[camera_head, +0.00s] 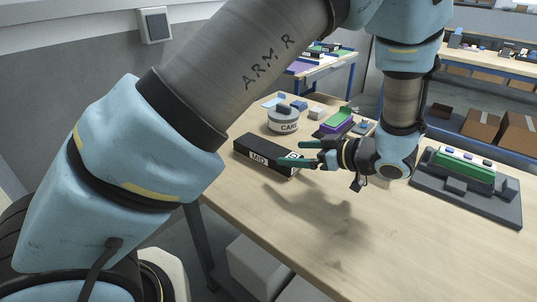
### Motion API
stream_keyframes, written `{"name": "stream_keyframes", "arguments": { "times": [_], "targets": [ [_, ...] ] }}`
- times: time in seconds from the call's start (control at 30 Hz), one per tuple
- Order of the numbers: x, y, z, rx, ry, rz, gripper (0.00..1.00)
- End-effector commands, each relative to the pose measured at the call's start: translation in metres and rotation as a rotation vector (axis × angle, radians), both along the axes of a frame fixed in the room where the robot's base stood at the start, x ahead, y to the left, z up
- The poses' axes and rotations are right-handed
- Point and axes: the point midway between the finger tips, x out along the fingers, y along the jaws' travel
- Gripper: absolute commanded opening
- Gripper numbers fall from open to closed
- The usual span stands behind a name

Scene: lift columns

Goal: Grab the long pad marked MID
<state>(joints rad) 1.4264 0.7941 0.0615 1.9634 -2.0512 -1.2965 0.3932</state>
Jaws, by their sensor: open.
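The long black pad marked MID (252,150) lies on the wooden table near its left edge, with a white label on its front face. My gripper (297,154) is open, its two dark green fingers pointing left over the right end of the pad. The fingers cover part of that end. I cannot tell whether they touch the pad or hover above it. My arm's upper links cross the left and top of the view.
A round grey container marked CARE (283,122) stands behind the pad. A purple and green block (338,121) sits further right. A dark fixture with a green bar (466,186) stands on the right. The table's front middle is clear (340,240).

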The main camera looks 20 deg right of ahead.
Motion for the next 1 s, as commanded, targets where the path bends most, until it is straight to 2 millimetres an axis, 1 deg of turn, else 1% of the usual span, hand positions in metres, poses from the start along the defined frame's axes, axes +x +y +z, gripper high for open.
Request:
{"name": "stream_keyframes", "arguments": {
  "times": [0.03, 0.13, 0.43, 0.6, 0.7, 0.8, 1.0],
  "targets": [
    [0.007, 0.005, -0.001, 0.003, 0.001, 0.003, 1.0],
    [0.02, 0.012, -0.007, 0.002, 0.0, 0.001, 1.0],
    [0.041, 0.023, -0.016, 0.001, 0.002, 0.001, 1.0],
    [0.063, 0.034, -0.025, 0.002, 0.001, 0.0, 1.0],
    [0.072, 0.039, -0.031, -0.001, 0.001, -0.001, 1.0],
    [0.076, 0.041, -0.034, -0.002, 0.001, -0.002, 1.0],
    [0.076, 0.041, -0.035, -0.003, 0.002, -0.001, 1.0]
  ]
}}
